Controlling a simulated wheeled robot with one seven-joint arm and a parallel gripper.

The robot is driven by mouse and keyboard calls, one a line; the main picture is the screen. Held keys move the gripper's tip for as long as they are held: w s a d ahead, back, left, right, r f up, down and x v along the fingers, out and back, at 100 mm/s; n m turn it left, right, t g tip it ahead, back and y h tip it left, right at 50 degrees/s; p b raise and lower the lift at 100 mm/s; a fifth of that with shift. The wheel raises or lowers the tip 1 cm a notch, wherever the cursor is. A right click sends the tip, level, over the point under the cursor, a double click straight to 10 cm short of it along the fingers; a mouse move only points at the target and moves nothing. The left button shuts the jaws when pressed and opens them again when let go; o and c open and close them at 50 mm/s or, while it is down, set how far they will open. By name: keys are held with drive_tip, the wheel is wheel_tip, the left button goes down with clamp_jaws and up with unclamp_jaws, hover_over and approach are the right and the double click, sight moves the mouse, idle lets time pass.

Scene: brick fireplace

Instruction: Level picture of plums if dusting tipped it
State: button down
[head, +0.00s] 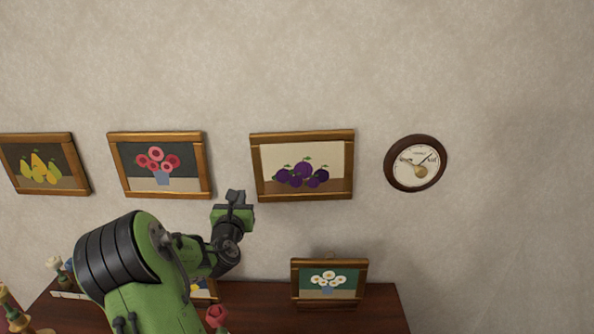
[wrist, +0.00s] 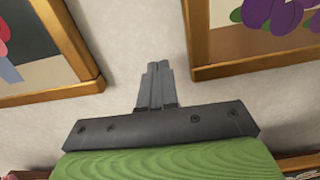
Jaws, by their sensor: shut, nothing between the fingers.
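The picture of plums (head: 303,150) hangs on the wall in a golden-brown wooden frame. In the head view its top and bottom edges rise slightly to the right, so it looks a little tipped, right side higher. The wrist view shows its lower left corner (wrist: 215,72) and some plums. My gripper (head: 237,196) is shut and empty, near the picture's lower left corner in the head view. In the wrist view the closed fingers (wrist: 157,68) point at bare wall between this picture and the flower picture. I see no clear contact with either frame.
Pictures of pink flowers (head: 160,148) and pears (head: 40,150) hang to the left. Below, a dark wooden top (head: 385,315) bears a daisy picture (head: 330,277) and small items. Wall right of the dial is bare.

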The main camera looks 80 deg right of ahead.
drive_tip(key=shift+s+a+b, duration=0.25)
drive_tip(key=shift+a+b, duration=0.25)
drive_tip(key=shift+a, duration=0.95)
drive_tip(key=shift+s+a+b, duration=0.2)
drive_tip(key=shift+a+b, duration=0.3)
drive_tip(key=shift+a, duration=0.9)
